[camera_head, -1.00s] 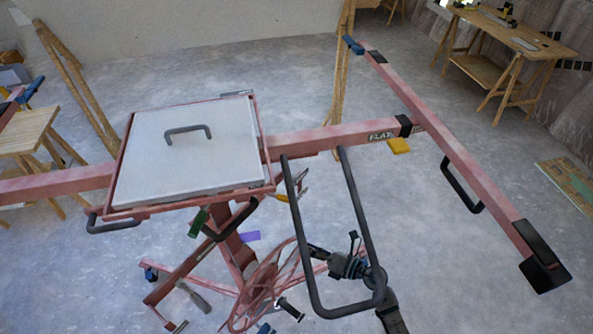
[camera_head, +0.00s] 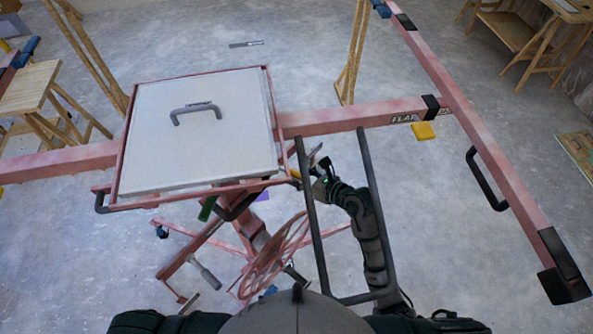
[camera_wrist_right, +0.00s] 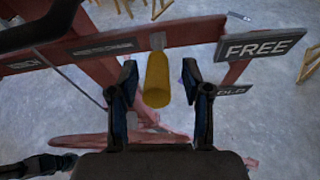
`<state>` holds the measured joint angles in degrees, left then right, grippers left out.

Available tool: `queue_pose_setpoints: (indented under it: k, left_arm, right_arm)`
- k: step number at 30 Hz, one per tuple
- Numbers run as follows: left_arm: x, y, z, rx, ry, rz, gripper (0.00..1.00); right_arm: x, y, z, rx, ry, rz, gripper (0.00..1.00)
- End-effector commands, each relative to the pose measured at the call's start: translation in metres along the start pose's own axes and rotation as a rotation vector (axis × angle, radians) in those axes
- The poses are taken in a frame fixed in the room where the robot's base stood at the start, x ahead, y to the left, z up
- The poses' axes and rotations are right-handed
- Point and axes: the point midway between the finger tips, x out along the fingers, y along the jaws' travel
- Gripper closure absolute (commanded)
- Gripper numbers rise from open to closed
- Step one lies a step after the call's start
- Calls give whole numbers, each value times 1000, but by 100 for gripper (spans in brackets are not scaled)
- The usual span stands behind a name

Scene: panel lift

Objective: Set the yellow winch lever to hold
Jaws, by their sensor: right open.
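The yellow winch lever (camera_wrist_right: 157,82) stands between the two fingers of my right gripper (camera_wrist_right: 159,72) in the right wrist view, with a gap on both sides. That gripper is open. In the head view my right gripper (camera_head: 318,170) is beside the red lift's mast, just right of the panel cradle; only a small yellow bit of the lever shows there. A FREE label (camera_wrist_right: 258,48) is to the lever's right, and a lower plate, partly hidden by a finger, seems to read HOLD (camera_wrist_right: 233,91). My left gripper is out of view.
A grey panel (camera_head: 200,140) with a handle lies in the red cradle. A dark tubular frame (camera_head: 317,240) surrounds my right forearm. A long red beam (camera_head: 480,145) crosses at right. A yellow block (camera_head: 424,131) is on the floor. Wooden trestles stand around.

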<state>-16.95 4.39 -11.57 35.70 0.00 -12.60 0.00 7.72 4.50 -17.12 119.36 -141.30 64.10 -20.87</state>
Motion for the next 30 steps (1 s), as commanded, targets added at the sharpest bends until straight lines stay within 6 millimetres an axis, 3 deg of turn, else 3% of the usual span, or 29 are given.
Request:
queue_pose_setpoints:
  k: [4,14,15,21,30]
  left_arm:
    - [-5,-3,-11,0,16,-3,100]
    - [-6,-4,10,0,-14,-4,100]
    - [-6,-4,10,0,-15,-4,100]
    - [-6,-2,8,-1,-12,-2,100]
    - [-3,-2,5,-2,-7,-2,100]
  right_arm:
    - [14,1,4,3,0,1,51]
    - [18,-2,1,3,-2,0,51]
    - [18,-2,1,2,-1,0,54]
    - [19,-1,2,1,0,-1,100]
    - [21,-3,2,0,-7,-2,100]
